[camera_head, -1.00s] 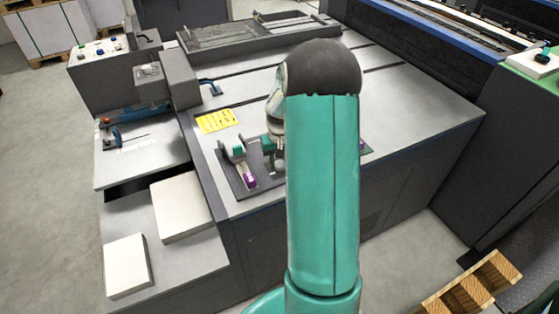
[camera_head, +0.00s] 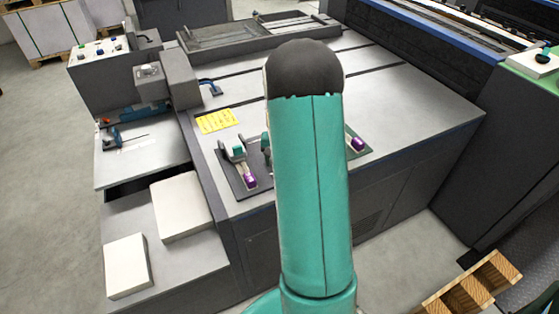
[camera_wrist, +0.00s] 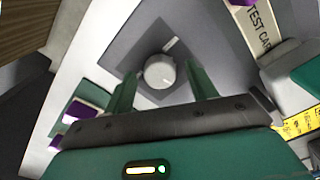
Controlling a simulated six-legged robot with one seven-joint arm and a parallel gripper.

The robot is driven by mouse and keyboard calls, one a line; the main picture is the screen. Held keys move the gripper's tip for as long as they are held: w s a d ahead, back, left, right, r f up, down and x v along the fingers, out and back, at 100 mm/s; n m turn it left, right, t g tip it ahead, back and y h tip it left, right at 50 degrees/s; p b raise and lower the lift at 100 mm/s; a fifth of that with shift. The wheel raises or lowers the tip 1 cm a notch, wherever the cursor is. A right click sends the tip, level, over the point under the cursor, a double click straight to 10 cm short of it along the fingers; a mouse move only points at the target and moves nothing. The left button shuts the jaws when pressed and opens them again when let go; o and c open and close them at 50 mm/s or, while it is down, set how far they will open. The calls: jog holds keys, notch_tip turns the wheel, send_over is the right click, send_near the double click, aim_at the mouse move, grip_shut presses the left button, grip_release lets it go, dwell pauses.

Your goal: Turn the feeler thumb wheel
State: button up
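In the wrist view a round, pale grey knob (camera_wrist: 160,71), which looks like the thumb wheel, sits on a dark square plate (camera_wrist: 150,45). A short white mark lies on the plate just beyond the knob. My gripper (camera_wrist: 163,90) is open, with one green finger to each side of the knob. Gaps show between the fingers and the knob, so nothing is held. How far the fingertips are above the plate I cannot tell. In the head view my arm hides the knob and most of my gripper.
Purple-ended clamps stand on the machine table, one left (camera_head: 249,179) and one right (camera_head: 358,143) of my arm. A yellow label (camera_head: 216,121) lies behind the left one. White paper stacks (camera_head: 181,206) sit at the left. The table top (camera_head: 420,110) is clear on the right.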

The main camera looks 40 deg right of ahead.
jog(key=shift+r, duration=0.1)
notch_tip(320, 180, up, 14)
jog(key=shift+f, duration=0.2)
jog(key=shift+s+d, duration=0.1)
jog(key=shift+d, duration=0.05)
dwell(1.4)
